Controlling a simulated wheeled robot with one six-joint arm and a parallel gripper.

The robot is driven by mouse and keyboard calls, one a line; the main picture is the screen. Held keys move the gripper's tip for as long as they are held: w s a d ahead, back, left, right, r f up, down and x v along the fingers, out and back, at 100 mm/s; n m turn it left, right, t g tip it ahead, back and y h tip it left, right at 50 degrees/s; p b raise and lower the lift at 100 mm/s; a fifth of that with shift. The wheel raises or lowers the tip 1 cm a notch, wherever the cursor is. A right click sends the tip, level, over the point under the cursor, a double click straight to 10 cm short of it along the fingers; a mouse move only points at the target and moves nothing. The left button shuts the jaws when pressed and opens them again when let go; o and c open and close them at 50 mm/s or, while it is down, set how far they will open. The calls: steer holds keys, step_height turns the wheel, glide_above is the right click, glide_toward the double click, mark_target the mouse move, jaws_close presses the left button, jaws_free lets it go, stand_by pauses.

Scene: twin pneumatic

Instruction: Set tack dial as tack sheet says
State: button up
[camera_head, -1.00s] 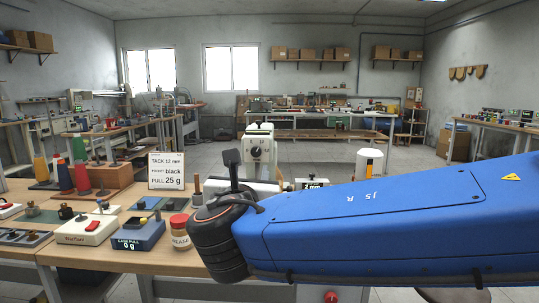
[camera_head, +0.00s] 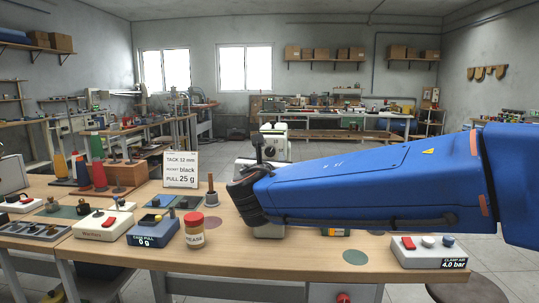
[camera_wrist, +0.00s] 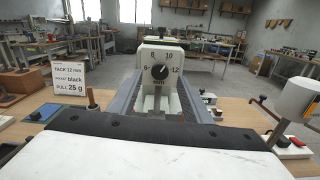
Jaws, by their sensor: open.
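The tack sheet (camera_head: 181,170) stands upright on the bench and reads tack 12 mm, pocket black, pull 25 g; it also shows in the wrist view (camera_wrist: 69,77). The tack dial (camera_wrist: 159,72) is a black knob on a pale machine head (camera_wrist: 163,62), marked 6, 8, 10, 12 and mm. Its small white mark seems to point up and right, near 10, but is too small to be sure. My gripper (camera_wrist: 159,98) is open, its grey fingers apart below and in front of the dial, seemingly not touching it. In the head view my arm hides the fingers and most of the machine.
A red-lidded jar (camera_head: 194,229), a scale reading 0 g (camera_head: 155,230) and a wooden-handled tool (camera_head: 211,191) stand left of my arm. A clamp air box (camera_head: 428,251) reading 4.0 bar is at right. A white cylinder (camera_wrist: 295,98) stands right of my gripper.

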mark_target(270, 152)
steer(key=shift+w+d, duration=0.1)
steer(key=shift+w, duration=2.15)
steer(key=c, duration=1.1)
